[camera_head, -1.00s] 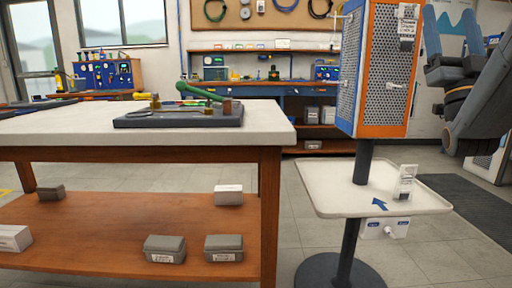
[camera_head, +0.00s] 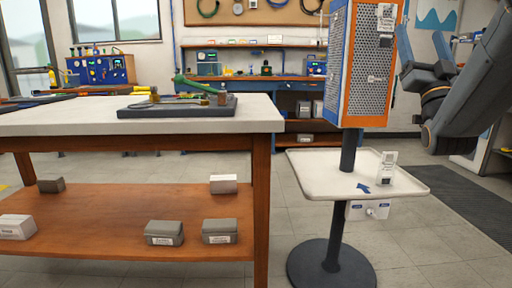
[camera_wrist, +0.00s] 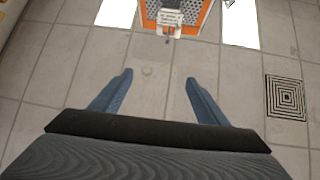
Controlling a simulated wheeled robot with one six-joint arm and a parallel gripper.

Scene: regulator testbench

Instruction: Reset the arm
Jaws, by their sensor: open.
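My arm (camera_head: 470,85) shows at the upper right of the head view, folded and held in the air to the right of the perforated cabinet. In the wrist view my gripper (camera_wrist: 158,88) is open, with its two blue-grey fingers apart and nothing between them. Beyond the fingertips are floor tiles. The fingertips do not show clearly in the head view.
An orange-edged perforated cabinet (camera_head: 367,60) stands on a pole above a white tray (camera_head: 320,178) with a small white item (camera_head: 386,168). A workbench (camera_head: 60,122) with a dark mat (camera_head: 150,112) is at left. A square-patterned floor marker (camera_wrist: 286,97) lies right. Floor between is clear.

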